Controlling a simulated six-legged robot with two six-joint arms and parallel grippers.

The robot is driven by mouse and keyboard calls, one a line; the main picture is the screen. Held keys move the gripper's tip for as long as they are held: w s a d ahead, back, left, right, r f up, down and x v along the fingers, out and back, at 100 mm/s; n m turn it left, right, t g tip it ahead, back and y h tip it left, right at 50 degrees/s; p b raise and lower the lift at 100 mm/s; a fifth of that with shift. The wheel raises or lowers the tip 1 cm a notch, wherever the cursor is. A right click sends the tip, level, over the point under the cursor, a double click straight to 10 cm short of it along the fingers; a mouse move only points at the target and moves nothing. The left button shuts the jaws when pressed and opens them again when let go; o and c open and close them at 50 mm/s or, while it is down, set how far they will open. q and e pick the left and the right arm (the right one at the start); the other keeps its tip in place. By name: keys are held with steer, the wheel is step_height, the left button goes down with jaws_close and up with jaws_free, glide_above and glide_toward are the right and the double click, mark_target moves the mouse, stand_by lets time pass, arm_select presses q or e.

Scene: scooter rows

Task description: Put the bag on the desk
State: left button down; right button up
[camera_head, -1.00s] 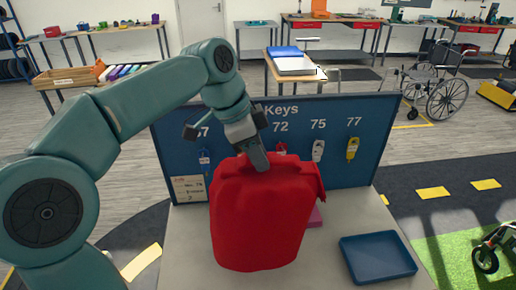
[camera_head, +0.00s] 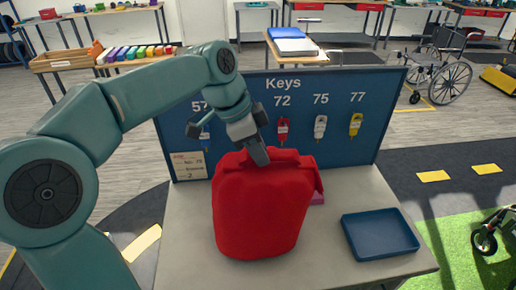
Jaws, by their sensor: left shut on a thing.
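The red bag (camera_head: 262,213) is upright over the grey desk (camera_head: 185,245), in front of the blue key board. My left gripper (camera_head: 260,156) comes from the upper left and is shut on the top of the bag. The fingertips are partly hidden at the bag's top edge. The bag's lower edge is over the desktop; I cannot tell whether it touches. My right gripper is not in view.
A blue tray (camera_head: 380,236) lies on the desk's right side. The blue key board (camera_head: 345,95) with hanging keys stands along the desk's back edge. A small pink thing (camera_head: 318,198) shows behind the bag. The desk's left front is clear.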

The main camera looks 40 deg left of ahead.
arm_select(q)
steer(key=shift+s+a, duration=0.1)
steer(key=shift+s, duration=0.1)
steer(key=shift+w+f+b, duration=0.2)
steer(key=shift+f+b, duration=0.1)
steer(key=shift+b, duration=0.05)
steer(key=shift+s+f, duration=0.1)
steer(key=shift+f, duration=0.05)
steer(key=c, duration=0.9)
jaws_free()
steer(key=p+v, duration=0.1)
steer(key=v, duration=1.5)
steer(key=shift+s, duration=0.15)
steer(key=shift+s, duration=0.1)
